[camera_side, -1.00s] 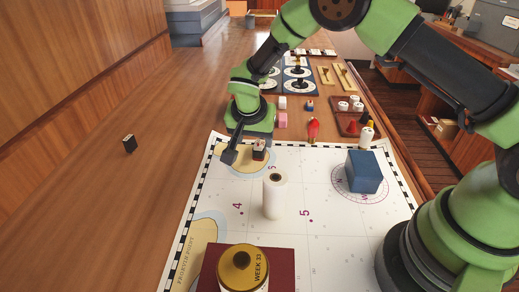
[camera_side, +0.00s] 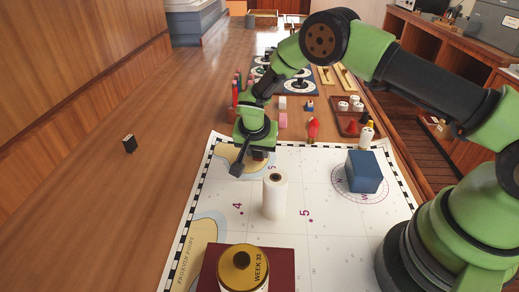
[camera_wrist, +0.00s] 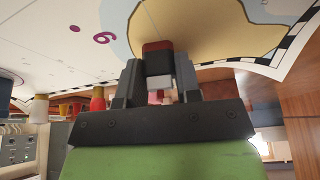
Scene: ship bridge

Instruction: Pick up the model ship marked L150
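A small dark block-like thing (camera_wrist: 158,60), with black, red and pale parts, shows between my fingers in the wrist view. It stands on the chart's tan land patch. In the side view my gripper mostly hides it, and only a dark reddish bit (camera_side: 260,155) shows. No L150 mark can be read, so I cannot confirm it is that model ship. My gripper (camera_wrist: 159,84) is low over the chart, its fingers on either side of the block. It looks open; whether a finger touches the block is hard to tell. In the side view one dark finger (camera_side: 238,163) stands left of the block.
A white roll (camera_side: 274,196) stands upright close in front of my gripper. A blue box (camera_side: 363,172) is to the right. A gold-lidded jar (camera_side: 243,267) stands on a dark red base. A red figure (camera_side: 313,130) stands behind.

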